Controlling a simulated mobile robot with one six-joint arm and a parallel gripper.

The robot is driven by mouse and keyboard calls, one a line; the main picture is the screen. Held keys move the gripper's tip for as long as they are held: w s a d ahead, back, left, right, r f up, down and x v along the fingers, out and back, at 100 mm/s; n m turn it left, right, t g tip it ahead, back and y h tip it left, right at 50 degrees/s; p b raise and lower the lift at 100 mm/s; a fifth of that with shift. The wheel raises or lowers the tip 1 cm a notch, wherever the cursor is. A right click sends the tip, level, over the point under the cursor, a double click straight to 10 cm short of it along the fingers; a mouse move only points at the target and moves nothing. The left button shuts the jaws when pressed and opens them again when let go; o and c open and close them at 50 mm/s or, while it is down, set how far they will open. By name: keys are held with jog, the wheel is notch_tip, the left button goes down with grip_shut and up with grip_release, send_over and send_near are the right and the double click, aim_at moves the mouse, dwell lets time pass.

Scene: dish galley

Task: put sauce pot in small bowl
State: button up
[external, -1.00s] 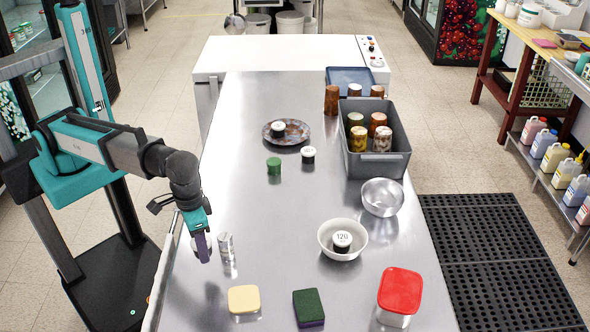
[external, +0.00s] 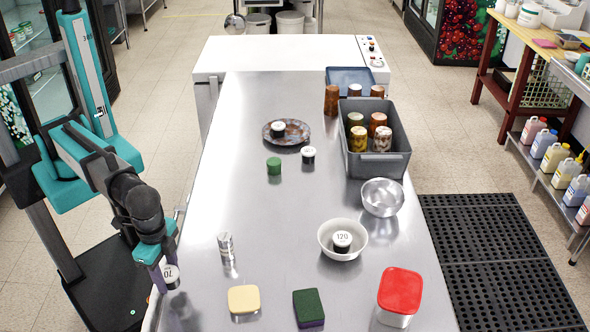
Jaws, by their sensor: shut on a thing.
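My gripper (external: 163,267) is at the table's left edge, low in the picture. It is shut on a sauce pot (external: 171,273) with a white lid marked "70"; the arm hides part of the grip. A white bowl (external: 326,228) stands right of centre with a dark, white-lidded pot (external: 342,241) marked "120" inside. A steel bowl (external: 382,197) is empty behind it to the right. Another white-lidded pot (external: 308,154) stands on the table, and one more (external: 278,129) is on a patterned plate (external: 298,136). I cannot tell which bowl is called small.
A silver shaker (external: 226,244) stands just right of my gripper. A yellow block (external: 244,299), a green sponge (external: 308,306) and a red-lidded tub (external: 400,292) line the near end. A green pot (external: 274,166) and a grey crate of jars (external: 377,166) are farther back. The table's centre is clear.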

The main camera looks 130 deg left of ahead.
aim_at(167, 272)
jog(key=shift+r, duration=0.15)
notch_tip(167, 272, up, 6)
jog(key=shift+w, duration=0.1)
jog(key=s+a+n, duration=0.5)
jog(key=a, duration=0.7)
jog(key=s+a+n, duration=0.4)
jog(key=a+n, duration=0.1)
jog(key=a, duration=0.8)
jog(key=s+a+n, duration=0.5)
jog(key=a, duration=0.7)
jog(key=f, duration=0.5)
jog(key=shift+w+d+f+p, duration=0.1)
jog(key=shift+d+p, duration=0.15)
jog(key=shift+p, duration=0.1)
jog(key=shift+w+a, duration=0.1)
